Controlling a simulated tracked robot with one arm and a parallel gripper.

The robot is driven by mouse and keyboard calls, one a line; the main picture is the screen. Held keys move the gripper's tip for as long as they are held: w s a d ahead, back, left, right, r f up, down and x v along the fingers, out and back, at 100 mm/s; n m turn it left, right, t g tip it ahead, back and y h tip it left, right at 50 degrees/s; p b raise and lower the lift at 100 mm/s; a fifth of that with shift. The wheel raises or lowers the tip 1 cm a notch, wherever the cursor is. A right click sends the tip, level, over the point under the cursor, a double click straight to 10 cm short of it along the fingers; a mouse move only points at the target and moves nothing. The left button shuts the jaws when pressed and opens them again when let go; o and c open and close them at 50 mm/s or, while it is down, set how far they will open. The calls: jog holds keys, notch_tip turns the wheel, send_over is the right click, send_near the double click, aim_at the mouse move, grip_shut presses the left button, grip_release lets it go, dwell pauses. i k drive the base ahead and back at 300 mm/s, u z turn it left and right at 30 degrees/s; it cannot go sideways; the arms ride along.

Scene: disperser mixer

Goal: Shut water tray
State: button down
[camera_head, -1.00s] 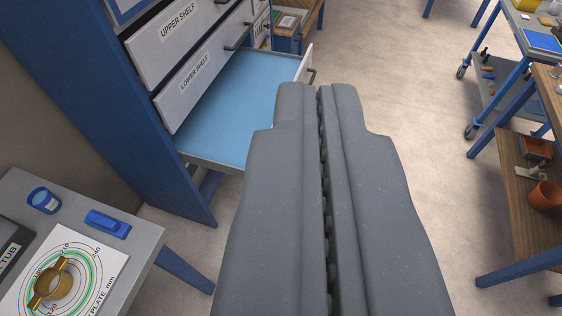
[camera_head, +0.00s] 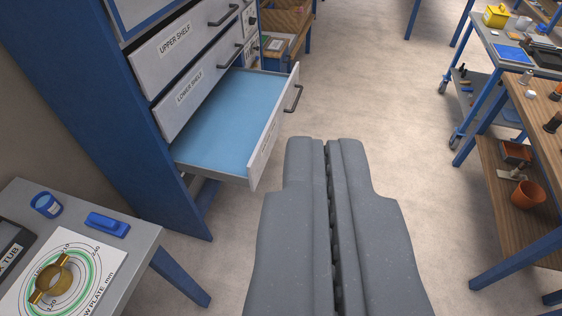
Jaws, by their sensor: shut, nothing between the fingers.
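The water tray (camera_head: 228,118) is a drawer with a light blue inside, pulled out below the lower shelf drawer of a blue cabinet. It is empty. Its grey front panel (camera_head: 268,140) carries a dark handle (camera_head: 292,97) and a label too oblique to read. My gripper (camera_head: 325,142) is shut and empty. In the picture it lies to the right of and below the tray's front panel, with a gap between them. The tray's front stands clear of the cabinet.
The upper shelf drawer (camera_head: 180,38) and lower shelf drawer (camera_head: 195,92) are shut above the tray. A grey table (camera_head: 140,240) with a ring, plate sheet and blue items stands at lower left. Workbenches (camera_head: 500,190) stand at right. The floor (camera_head: 380,100) between is clear.

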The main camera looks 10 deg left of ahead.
aim_at(231, 136)
jog(key=z, duration=0.15)
jog(key=i, duration=1.2)
jog(key=u, duration=0.35)
